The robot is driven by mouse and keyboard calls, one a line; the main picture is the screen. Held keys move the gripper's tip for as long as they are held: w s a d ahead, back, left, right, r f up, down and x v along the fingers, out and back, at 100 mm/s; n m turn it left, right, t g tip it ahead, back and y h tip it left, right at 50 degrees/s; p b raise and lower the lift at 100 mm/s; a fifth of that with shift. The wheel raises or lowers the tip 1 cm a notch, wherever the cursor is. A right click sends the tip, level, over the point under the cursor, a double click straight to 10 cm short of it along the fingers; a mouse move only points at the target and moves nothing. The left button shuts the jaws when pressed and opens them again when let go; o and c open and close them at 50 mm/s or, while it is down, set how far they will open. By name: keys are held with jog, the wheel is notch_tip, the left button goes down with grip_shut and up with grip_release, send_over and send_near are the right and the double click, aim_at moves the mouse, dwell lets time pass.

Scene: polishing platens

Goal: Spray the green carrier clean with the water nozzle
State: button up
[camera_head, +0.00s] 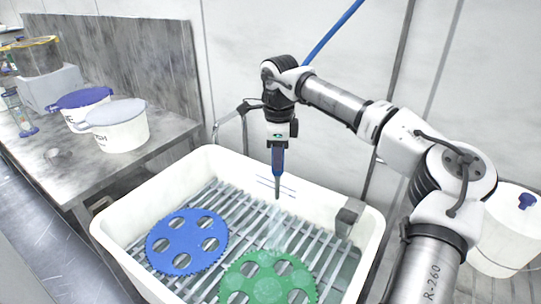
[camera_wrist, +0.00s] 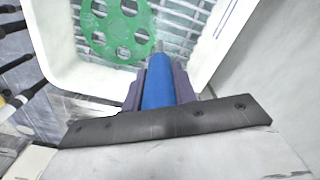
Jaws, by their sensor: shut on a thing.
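The green carrier (camera_head: 268,279) is a toothed disc with round holes, lying on the slatted rack in the white basin at the front. In the wrist view the green carrier (camera_wrist: 117,28) shows at the top, beyond the nozzle tip. A blue carrier (camera_head: 187,242) lies to its left on the same rack. My gripper (camera_head: 278,146) is shut on the blue water nozzle (camera_head: 277,162), which points down over the back of the basin. In the wrist view the nozzle (camera_wrist: 158,88) sits between the dark fingers. Faint pale streaks show near the green carrier; I cannot tell whether they are water.
The white basin (camera_head: 119,243) has raised walls all round. A grey block (camera_head: 349,217) sits at its right rim. A metal bench (camera_head: 60,165) at left carries white tubs (camera_head: 122,128). A white drum (camera_head: 505,235) stands at right.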

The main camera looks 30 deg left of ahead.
jog(key=w+p, duration=0.4)
jog(key=w, duration=0.4)
jog(key=shift+d, duration=0.15)
jog(key=shift+w, duration=0.1)
